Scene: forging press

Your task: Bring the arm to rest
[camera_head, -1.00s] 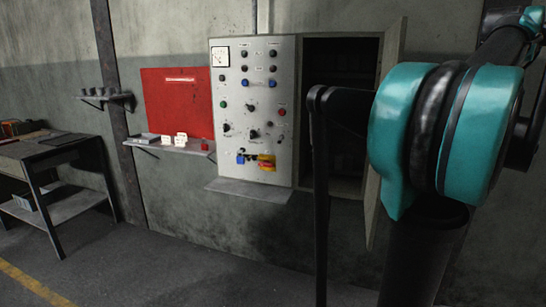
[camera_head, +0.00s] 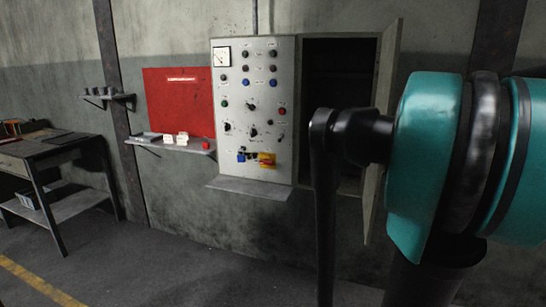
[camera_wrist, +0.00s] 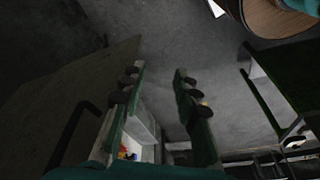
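My gripper (camera_wrist: 160,72) shows in the wrist view. Its two green fingers with dark pads stand apart with a clear gap and nothing between the tips. In the head view my arm fills the right side, with a teal joint (camera_head: 428,165) and black links. The gripper itself does not show there. The arm overlaps part of the open cabinet (camera_head: 340,85) in the picture, and I cannot tell the distance between them.
The grey control panel (camera_head: 254,110) has knobs and a red-yellow switch (camera_head: 267,159). The cabinet door (camera_head: 386,120) hangs open. A red board (camera_head: 178,103), a wall shelf (camera_head: 150,140) with small items and a workbench (camera_head: 55,150) are left. Floor (camera_head: 170,270) in front looks clear.

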